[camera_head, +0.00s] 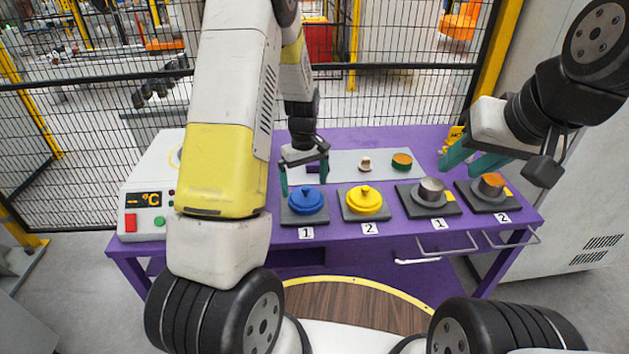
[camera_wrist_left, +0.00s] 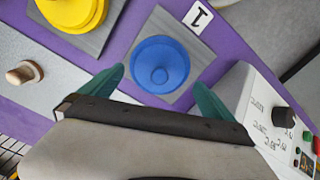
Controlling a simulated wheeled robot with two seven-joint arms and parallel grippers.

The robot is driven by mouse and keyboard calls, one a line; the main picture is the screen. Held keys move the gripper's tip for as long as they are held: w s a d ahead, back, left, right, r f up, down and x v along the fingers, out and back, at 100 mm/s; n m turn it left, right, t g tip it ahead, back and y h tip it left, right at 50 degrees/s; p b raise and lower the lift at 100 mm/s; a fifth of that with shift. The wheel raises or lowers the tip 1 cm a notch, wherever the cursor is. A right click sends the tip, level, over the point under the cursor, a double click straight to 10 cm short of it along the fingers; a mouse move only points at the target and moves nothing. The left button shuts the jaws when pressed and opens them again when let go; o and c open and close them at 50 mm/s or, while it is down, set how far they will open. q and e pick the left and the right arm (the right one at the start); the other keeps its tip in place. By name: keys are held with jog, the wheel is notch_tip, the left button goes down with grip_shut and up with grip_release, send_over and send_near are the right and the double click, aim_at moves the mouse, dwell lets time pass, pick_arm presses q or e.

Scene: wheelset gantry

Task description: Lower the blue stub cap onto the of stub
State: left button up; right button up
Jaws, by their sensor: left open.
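The blue stub cap (camera_head: 306,200), a round lid with a knob, sits on the left grey pad behind a "1" label. In the left wrist view, the blue cap (camera_wrist_left: 160,66) lies ahead of the green fingertips. My left gripper (camera_head: 305,178) is open and empty, just behind and above the cap; in its wrist view the fingers (camera_wrist_left: 158,84) are spread wider than the knob. A grey metal stub (camera_head: 432,188) stands on a dark base behind another "1" label. A copper-coloured stub (camera_head: 492,184) stands on base "2". My right gripper (camera_head: 473,163) is open above and behind the stubs.
A yellow cap (camera_head: 364,201) sits on a pad right of the blue one. A grey plate (camera_head: 345,160) behind holds a small knob part (camera_head: 365,164) and a green-orange round part (camera_head: 402,161). A control box (camera_head: 152,195) stands left on the purple table (camera_head: 395,228).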

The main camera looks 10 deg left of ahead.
aim_at(305, 187)
pick_arm(q)
notch_tip(305, 187, down, 3)
jog(key=shift+s+d+f, duration=0.1)
jog(key=shift+f, duration=0.1)
jog(key=shift+c, duration=0.2)
jog(key=c, duration=1)
jog(key=shift+r, duration=0.1)
